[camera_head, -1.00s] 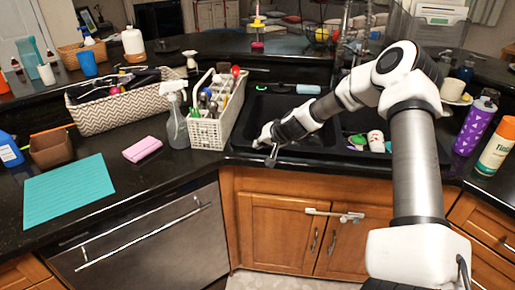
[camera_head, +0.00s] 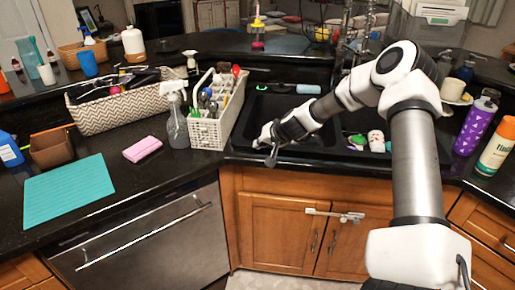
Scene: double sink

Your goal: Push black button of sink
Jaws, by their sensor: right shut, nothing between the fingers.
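The black double sink (camera_head: 262,110) is set into the dark counter right of centre. A small dark round thing with a green edge (camera_head: 262,87) lies at the sink's back left rim; I cannot tell for sure if it is the black button. My right arm reaches in from the right and crosses over the sink. My right gripper (camera_head: 270,157) is shut and empty at the sink's front edge, just right of the white caddy. It is apart from the green-edged thing, which lies farther back. My left gripper is out of view.
A white caddy (camera_head: 208,133) with brushes and a spray bottle (camera_head: 177,120) stand left of the sink. A pink sponge (camera_head: 142,149) lies farther left. Cups and a green item (camera_head: 357,141) sit in the right basin. A purple bottle (camera_head: 474,125) stands at the right.

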